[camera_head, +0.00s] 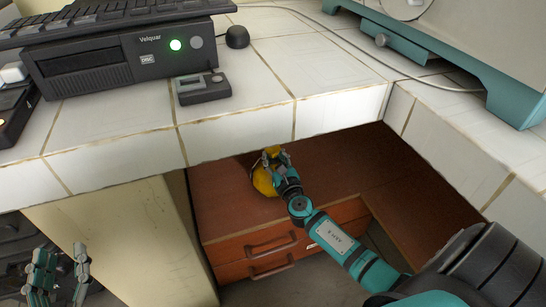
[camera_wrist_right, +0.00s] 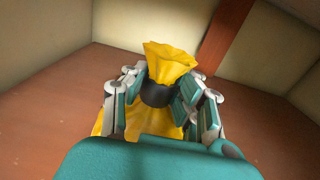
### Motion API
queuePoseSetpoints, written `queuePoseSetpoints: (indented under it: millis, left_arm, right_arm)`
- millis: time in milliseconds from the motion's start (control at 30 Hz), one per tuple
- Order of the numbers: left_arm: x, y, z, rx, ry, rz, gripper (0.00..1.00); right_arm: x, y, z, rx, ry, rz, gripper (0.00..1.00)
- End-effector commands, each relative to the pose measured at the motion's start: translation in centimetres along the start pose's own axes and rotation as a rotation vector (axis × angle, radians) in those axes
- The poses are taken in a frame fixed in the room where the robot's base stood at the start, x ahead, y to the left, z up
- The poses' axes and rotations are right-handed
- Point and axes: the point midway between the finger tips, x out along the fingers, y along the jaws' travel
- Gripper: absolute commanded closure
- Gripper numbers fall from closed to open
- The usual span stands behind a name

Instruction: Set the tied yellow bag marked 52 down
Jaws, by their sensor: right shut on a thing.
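The yellow bag (camera_head: 263,181) is under the tiled counter, at the top of a red-brown wooden drawer cabinet (camera_head: 230,222). In the right wrist view the bag (camera_wrist_right: 172,62) has a dark band around its neck, with its gathered top sticking up above. My right gripper (camera_head: 275,165) is shut on the bag's neck; its fingers (camera_wrist_right: 160,95) close in from both sides. The bag's lower part is mostly hidden by my gripper. I cannot tell if its bottom touches the wood, and no number is readable. My left gripper (camera_head: 56,275) is empty at the lower left, its fingers apart.
The white tiled counter (camera_head: 240,130) overhangs the cabinet closely. A black Velquar device (camera_head: 120,60), a small grey box (camera_head: 203,87) and a teal-based machine (camera_head: 500,80) stand on it. Brown wood (camera_wrist_right: 50,105) around the bag is bare.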

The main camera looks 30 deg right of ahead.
Motion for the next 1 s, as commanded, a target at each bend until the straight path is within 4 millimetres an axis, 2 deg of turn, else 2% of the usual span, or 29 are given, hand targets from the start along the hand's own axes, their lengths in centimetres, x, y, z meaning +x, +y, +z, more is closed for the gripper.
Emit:
queuePoseSetpoints:
  millis: [200,233,433,767,867,1000]
  left_arm:
    - [0.0,0.1,-0.5,-0.001,0.027,0.002,0.60]
    - [0.0,0.1,-0.6,-0.001,0.030,0.002,0.60]
    - [0.1,0.1,-0.6,-0.002,0.030,0.002,0.60]
    - [0.1,0.2,-0.7,-0.002,0.033,0.004,0.60]
    - [0.1,0.1,-0.7,-0.002,0.032,0.003,0.60]
    - [0.1,0.1,-0.6,-0.002,0.030,0.003,0.60]
  right_arm:
    - [0.1,0.0,0.1,0.000,-0.004,0.000,1.00]
    - [0.1,0.0,0.1,0.000,-0.004,0.000,0.71]
    - [0.0,0.0,0.0,0.000,-0.002,0.000,0.47]
    - [-0.5,0.0,-0.3,0.000,0.003,0.001,0.47]
    - [-1.7,0.0,-0.3,-0.001,0.004,0.001,0.47]
    - [-4.6,0.0,-0.3,0.000,0.003,0.001,0.47]
